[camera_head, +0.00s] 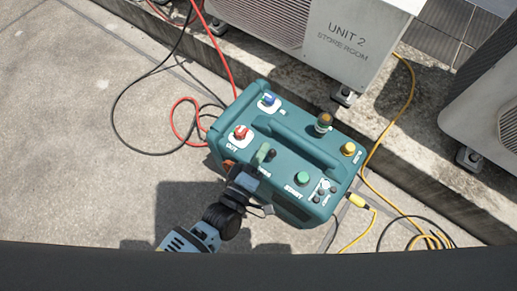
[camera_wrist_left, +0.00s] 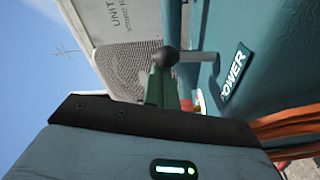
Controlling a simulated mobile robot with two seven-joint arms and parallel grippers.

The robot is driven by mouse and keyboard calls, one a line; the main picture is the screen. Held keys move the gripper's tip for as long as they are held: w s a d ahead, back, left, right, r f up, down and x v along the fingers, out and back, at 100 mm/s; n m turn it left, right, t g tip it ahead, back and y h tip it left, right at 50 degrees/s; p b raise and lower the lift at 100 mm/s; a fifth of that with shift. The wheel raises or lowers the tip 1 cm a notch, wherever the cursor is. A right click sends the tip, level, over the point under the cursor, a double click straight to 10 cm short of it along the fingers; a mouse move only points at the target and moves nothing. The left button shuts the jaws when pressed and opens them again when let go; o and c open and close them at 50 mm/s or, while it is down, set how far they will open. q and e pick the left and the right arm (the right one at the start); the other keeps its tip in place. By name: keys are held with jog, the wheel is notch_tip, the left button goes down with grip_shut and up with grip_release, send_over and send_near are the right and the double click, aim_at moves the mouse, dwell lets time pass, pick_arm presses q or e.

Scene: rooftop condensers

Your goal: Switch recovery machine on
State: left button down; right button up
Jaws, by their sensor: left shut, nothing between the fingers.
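The teal recovery machine (camera_head: 285,200) stands on the concrete, with a carry handle across its top. It also fills the right of the left wrist view (camera_wrist_left: 270,60). Its power switch, a lever with a black ball tip (camera_head: 272,153), stands out from the top panel; the ball (camera_wrist_left: 167,56) and grey stem show beside the POWER label (camera_wrist_left: 233,71) in the wrist view. My left gripper (camera_head: 262,155) is shut and empty, its green fingers (camera_wrist_left: 160,88) right beside the ball tip. I cannot tell whether they touch. My right gripper is not in view.
The panel also carries a green START button (camera_head: 303,179), a red OUT knob (camera_head: 241,132), a blue knob (camera_head: 268,99) and a yellow knob (camera_head: 348,149). Hoses and a yellow cable (camera_head: 375,165) lie around. The UNIT 2 condenser (camera_head: 345,40) stands behind on a ledge.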

pick_arm(q)
jog(key=shift+s+d+r+m, duration=0.15)
jog(key=shift+s+d+m, duration=0.25)
jog(key=shift+m, duration=0.6)
jog(key=shift+w, duration=0.1)
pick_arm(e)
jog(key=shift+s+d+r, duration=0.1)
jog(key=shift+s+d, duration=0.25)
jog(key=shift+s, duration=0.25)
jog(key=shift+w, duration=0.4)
